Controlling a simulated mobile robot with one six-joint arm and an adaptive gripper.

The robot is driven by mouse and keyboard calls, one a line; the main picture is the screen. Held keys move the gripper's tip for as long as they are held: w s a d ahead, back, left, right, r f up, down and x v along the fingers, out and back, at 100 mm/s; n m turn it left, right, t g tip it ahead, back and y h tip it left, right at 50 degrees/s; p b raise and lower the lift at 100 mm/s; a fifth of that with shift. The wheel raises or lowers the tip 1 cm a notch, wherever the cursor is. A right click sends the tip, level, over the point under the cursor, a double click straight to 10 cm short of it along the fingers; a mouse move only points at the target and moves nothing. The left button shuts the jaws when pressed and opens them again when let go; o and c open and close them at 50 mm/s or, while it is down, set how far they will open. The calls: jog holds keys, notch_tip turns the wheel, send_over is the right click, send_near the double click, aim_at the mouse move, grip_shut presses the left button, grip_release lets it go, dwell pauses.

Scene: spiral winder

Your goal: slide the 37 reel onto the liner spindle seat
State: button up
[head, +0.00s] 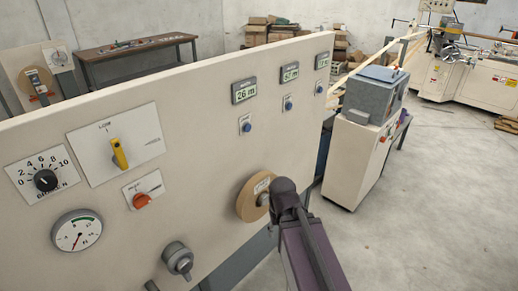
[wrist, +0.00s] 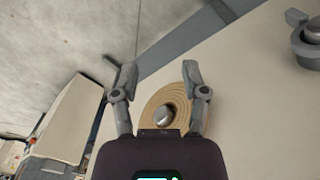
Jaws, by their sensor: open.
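A tan reel (head: 250,199) sits on the front of the cream panel, around a metal spindle (head: 264,200). A pale label shows on its face, too small to read surely. In the wrist view the reel (wrist: 152,104) shows as tan rings around the rounded metal spindle end (wrist: 165,114). It looks flat against or very near the panel; I cannot tell if a gap is left. My gripper (wrist: 158,70) is open, its two fingers apart at either side in front of the reel, with nothing held between them. In the head view my dark arm end hides the reel's right edge.
The panel (head: 200,110) carries a yellow lever (head: 118,153), a red knob (head: 141,201), a gauge (head: 76,231) and meter displays (head: 244,90). A grey fitting (head: 178,259) sticks out lower left of the reel. A grey-topped cabinet (head: 358,145) stands right; open floor lies beyond.

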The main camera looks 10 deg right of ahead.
jog(key=shift+w+a, duration=0.2)
jog(key=shift+w, duration=0.15)
jog(key=o, duration=0.5)
jog(key=shift+w+a, duration=0.1)
jog(key=shift+w, duration=0.1)
jog(key=shift+c, duration=0.2)
jog(key=shift+o, duration=0.2)
jog(key=shift+w+r, duration=0.2)
jog(key=shift+w, duration=0.05)
notch_tip(320, 180, up, 9)
jog(key=m+p, duration=1)
jog(key=m, duration=0.1)
send_over(258, 176)
jog(key=shift+d+r, duration=0.1)
jog(key=shift+d, duration=0.1)
jog(key=shift+f+b, duration=0.2)
jog(key=shift+b, duration=0.25)
notch_tip(258, 176, down, 14)
jog(key=b, duration=1.3)
jog(key=shift+a+r, duration=0.1)
jog(key=shift+r, duration=0.15)
